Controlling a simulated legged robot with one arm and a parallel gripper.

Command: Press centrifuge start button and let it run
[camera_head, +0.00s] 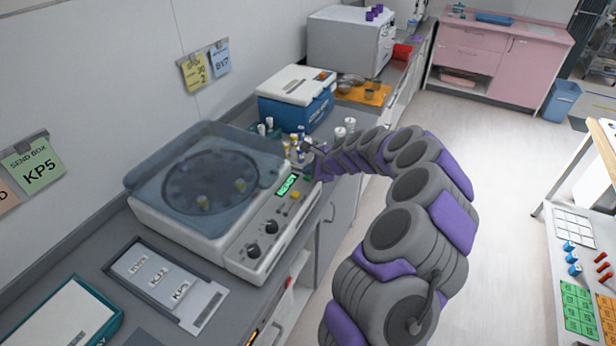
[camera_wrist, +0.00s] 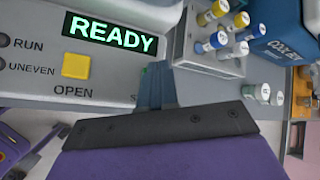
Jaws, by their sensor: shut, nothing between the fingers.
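The white centrifuge (camera_head: 235,240) stands on the counter with its translucent lid (camera_head: 150,172) down over the rotor. Yellow-capped tubes show through the lid. Its green display (camera_wrist: 109,33) reads READY, and the RUN (camera_wrist: 4,41) and UNEVEN lamps look grey. The yellow OPEN button (camera_wrist: 76,66) is left of my fingers in the wrist view. My gripper (camera_wrist: 157,72) is shut and empty, with its tips at the panel's right end. A sliver of green, perhaps the start button, shows beside the fingers and is mostly hidden; I cannot tell whether they touch it.
A tube rack (camera_wrist: 205,62) with several capped tubes stands close right of my fingers. Behind it is a blue cool box (camera_head: 300,108). A label tray (camera_head: 205,300) lies in front of the centrifuge. The floor (camera_head: 500,200) to the right is clear.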

